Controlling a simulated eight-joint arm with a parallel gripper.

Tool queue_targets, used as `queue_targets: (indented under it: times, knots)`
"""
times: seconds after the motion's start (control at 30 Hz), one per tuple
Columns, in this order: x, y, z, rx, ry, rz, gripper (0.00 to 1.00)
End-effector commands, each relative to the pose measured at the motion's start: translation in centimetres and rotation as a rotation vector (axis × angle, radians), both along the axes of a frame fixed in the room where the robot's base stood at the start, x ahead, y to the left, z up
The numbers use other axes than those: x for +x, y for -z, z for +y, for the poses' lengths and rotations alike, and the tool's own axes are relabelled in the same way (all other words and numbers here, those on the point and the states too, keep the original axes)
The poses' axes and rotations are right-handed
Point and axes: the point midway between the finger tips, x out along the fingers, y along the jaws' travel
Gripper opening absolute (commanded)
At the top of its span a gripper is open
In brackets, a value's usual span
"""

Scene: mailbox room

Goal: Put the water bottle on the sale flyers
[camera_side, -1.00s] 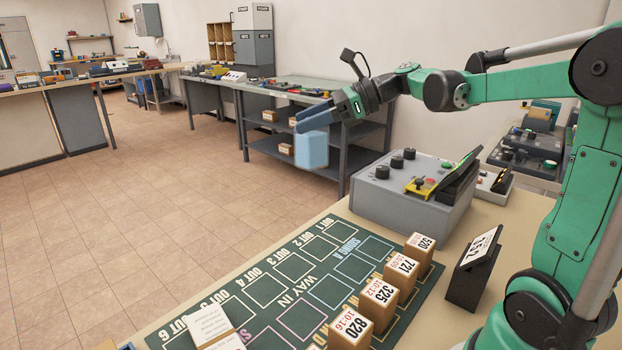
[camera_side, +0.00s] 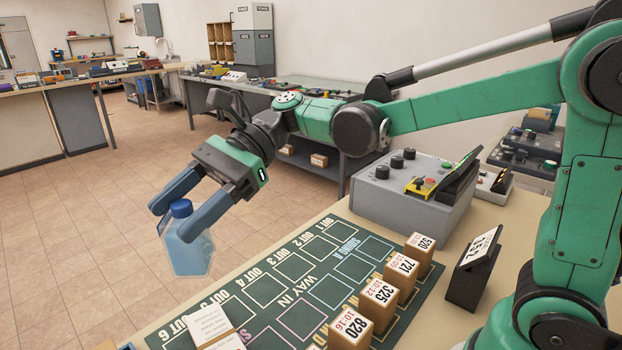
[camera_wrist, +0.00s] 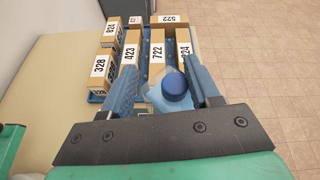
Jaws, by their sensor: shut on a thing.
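The water bottle is a pale blue, translucent body with a dark blue cap. In the side view the bottle (camera_side: 188,254) hangs from my gripper (camera_side: 176,220), in the air left of the green mat. Its cap is between the two blue fingers, and the bottle looks slightly tilted. In the wrist view the bottle (camera_wrist: 174,88) shows from above, cap toward the camera, between the fingers of my gripper (camera_wrist: 162,62). I cannot pick out the sale flyers for certain.
The green mat (camera_side: 262,318) has printed outlines, mostly bare. Numbered boxes (camera_side: 378,303) line its right side. A grey control box (camera_side: 410,195) stands behind. In the wrist view, numbered parcels (camera_wrist: 156,52) sit in a blue tray below the bottle.

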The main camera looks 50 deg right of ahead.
Motion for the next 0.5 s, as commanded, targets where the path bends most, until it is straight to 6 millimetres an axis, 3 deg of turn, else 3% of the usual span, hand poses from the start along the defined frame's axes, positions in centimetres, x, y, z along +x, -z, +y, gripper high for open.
queue_targets:
  times: [0.3,0.5]
  knots:
    - [0.1,7.3,0.0,0.0,0.002,0.0,0.0]
    - [0.1,10.1,0.0,0.0,0.003,0.001,0.0]
